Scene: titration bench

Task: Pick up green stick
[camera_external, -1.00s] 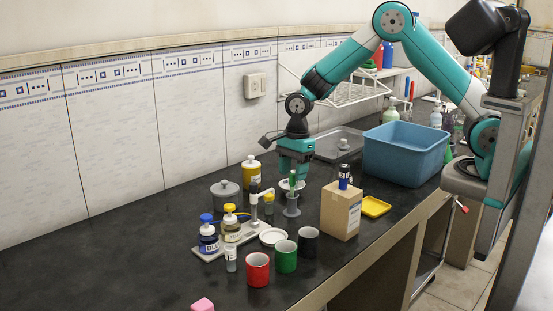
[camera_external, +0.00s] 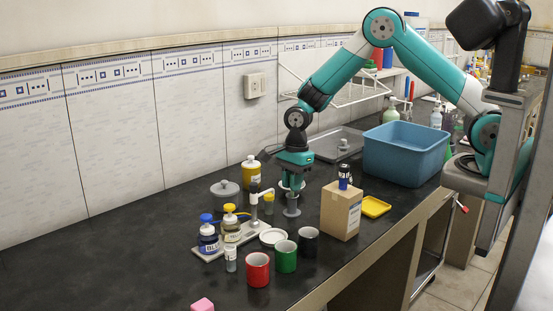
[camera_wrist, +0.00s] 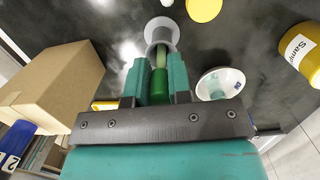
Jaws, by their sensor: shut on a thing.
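The green stick (camera_wrist: 159,84) is between the two fingers of my gripper (camera_wrist: 162,77) in the wrist view. My gripper is shut on it. Its far end reaches into the mouth of a grey holder (camera_wrist: 161,30). In the external view my gripper (camera_external: 294,189) is right above the grey holder (camera_external: 292,206), pointing down. The fingers hide most of the stick there. I cannot tell how deep the stick's lower end sits in the holder.
A cardboard box (camera_external: 341,211) stands close to the right of the holder. A white dish (camera_wrist: 220,83) and a yellow-capped bottle (camera_external: 269,203) are close by. Red (camera_external: 258,269), green (camera_external: 285,256) and black (camera_external: 308,241) cups stand in front. A blue bin (camera_external: 404,152) is behind right.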

